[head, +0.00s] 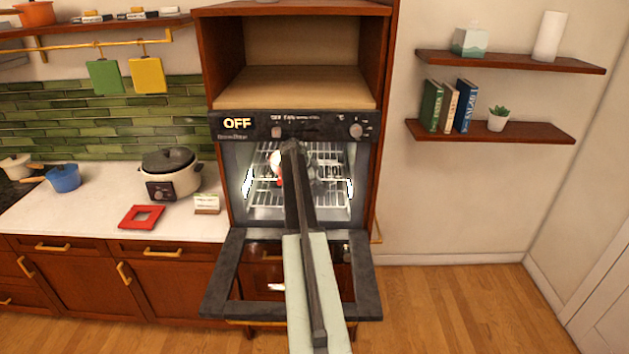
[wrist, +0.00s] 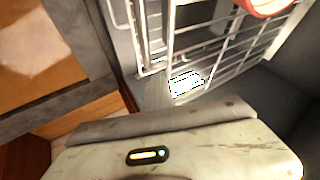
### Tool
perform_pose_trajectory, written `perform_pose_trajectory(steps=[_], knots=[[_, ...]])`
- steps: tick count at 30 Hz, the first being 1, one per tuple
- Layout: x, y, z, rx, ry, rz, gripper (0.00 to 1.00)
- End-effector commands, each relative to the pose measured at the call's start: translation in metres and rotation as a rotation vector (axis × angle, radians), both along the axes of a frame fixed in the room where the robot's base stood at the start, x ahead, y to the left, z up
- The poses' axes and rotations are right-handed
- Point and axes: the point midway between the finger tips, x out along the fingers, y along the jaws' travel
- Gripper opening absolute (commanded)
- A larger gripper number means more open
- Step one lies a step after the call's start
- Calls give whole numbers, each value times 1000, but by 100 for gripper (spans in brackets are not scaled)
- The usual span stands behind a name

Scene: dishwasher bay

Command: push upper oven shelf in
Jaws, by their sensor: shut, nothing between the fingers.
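The oven (head: 228,165) stands in a tall wooden cabinet with its door (head: 222,285) folded down and open. Wire shelving shows inside the lit cavity; I take the upper shelf (head: 262,183) to be the rack at mid-height, but my arm covers its middle. The wire rack (wrist: 215,50) also shows close up in the wrist view. My gripper (head: 312,168) is shut and reaches into the oven opening, in front of the racks. Its fingertips are hard to make out, and I cannot tell whether they touch the shelf.
A red and white item (head: 275,163) is inside the oven; a red rim (wrist: 265,6) shows in the wrist view. The lowered door lies under my arm. A counter with a cooker (head: 172,180) is at left. Floor at right is clear.

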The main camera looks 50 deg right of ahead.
Motion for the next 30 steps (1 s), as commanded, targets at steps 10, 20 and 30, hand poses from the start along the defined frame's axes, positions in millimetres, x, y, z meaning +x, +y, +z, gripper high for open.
perform_pose_trajectory(steps=[10, 20, 30], knots=[[-5, 17, 3, -12, -3, 8, 0], [-12, 74, 63, -4, 0, 5, 0], [-10, 97, 82, -3, 1, 3, 0]])
